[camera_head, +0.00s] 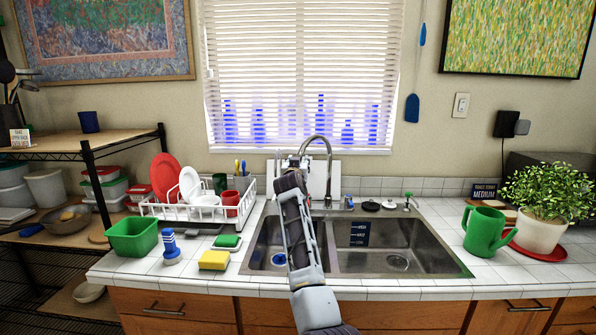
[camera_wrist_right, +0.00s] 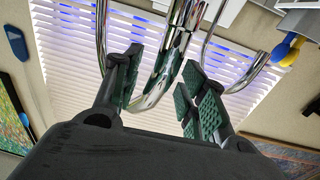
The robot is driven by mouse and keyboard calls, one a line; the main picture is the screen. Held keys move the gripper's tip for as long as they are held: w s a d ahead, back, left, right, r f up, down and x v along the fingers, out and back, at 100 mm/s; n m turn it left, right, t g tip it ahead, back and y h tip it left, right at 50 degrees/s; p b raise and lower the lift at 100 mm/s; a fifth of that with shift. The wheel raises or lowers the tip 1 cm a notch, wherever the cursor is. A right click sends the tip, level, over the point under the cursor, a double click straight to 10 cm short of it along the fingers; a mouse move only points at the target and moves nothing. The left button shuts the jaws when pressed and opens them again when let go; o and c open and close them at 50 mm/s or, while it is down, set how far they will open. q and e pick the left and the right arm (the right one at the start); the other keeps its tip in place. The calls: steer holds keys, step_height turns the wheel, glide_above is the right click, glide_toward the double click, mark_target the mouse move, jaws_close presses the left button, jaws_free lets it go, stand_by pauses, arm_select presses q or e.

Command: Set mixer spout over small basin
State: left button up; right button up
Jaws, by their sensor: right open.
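The chrome mixer spout (camera_head: 329,165) stands behind the double sink as a tall arch. Its left end drops behind my right gripper (camera_head: 292,165). The left basin (camera_head: 262,240) looks the narrower one; my right arm covers part of it. The right basin (camera_head: 395,255) is wider and empty apart from its drain. In the right wrist view, my right gripper (camera_wrist_right: 160,90) is open, with its green ribbed pads on either side of a chrome tube of the spout (camera_wrist_right: 172,55). Whether a pad touches the tube I cannot tell. My left gripper is not in view.
A white dish rack (camera_head: 190,212) with plates and cups stands left of the sink. A green watering can (camera_head: 482,231) and potted plant (camera_head: 543,232) stand at right.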

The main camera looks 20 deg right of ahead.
step_height(320, 180, up, 7)
steer(key=shift+r, duration=0.15)
steer(key=shift+c, duration=0.4)
